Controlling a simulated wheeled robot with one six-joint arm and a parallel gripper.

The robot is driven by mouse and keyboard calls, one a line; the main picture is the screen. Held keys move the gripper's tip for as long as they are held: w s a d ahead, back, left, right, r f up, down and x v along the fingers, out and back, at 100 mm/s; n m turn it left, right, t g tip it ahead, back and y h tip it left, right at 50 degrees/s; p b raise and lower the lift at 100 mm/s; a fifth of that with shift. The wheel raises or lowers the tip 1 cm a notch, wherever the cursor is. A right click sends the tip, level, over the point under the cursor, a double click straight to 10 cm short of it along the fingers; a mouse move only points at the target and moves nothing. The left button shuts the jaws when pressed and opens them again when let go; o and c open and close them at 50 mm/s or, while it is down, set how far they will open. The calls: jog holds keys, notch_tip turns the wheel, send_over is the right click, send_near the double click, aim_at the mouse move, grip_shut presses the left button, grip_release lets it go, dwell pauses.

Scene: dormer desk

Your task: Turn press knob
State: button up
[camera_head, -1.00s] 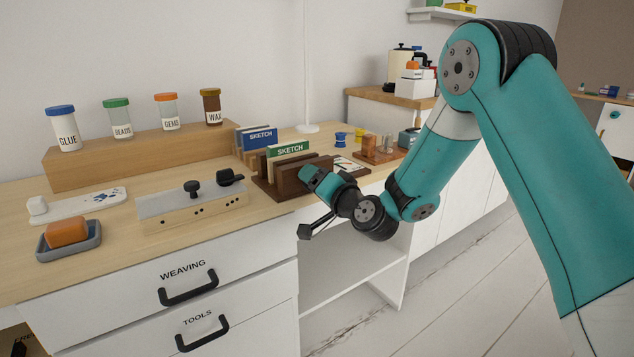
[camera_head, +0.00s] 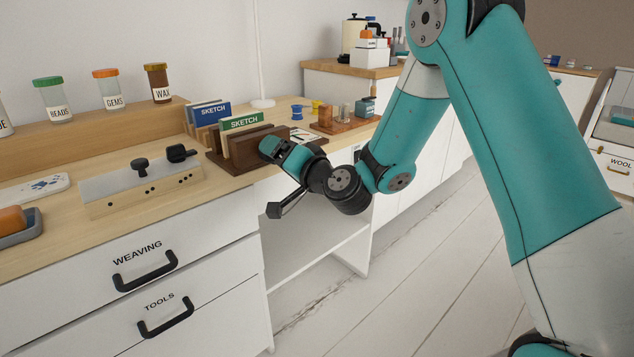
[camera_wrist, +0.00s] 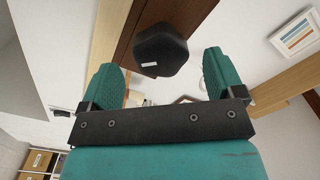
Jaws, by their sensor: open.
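A low press-like block (camera_head: 140,190) with a grey top and wooden front lies on the desk at the left of the head view. Two black knobs stand on it, one nearer the middle (camera_head: 140,165) and one at its right end (camera_head: 181,153); which is the press knob I cannot tell. My gripper (camera_head: 276,148) is to the right of the block, by the dark wooden sketchbook stand, and apart from both knobs. In the wrist view its two teal fingers are spread open. A black faceted object (camera_wrist: 160,52) with a small white label shows between and beyond them; what it is I cannot tell.
The sketchbook stand (camera_head: 238,160) is close to my gripper. Labelled jars (camera_head: 108,88) stand on a wooden riser behind. A soap-like orange block (camera_head: 12,218) in a grey dish is at far left. Drawers with black handles (camera_head: 147,270) face the open floor.

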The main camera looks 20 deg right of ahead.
jog(key=b+v, duration=1.4)
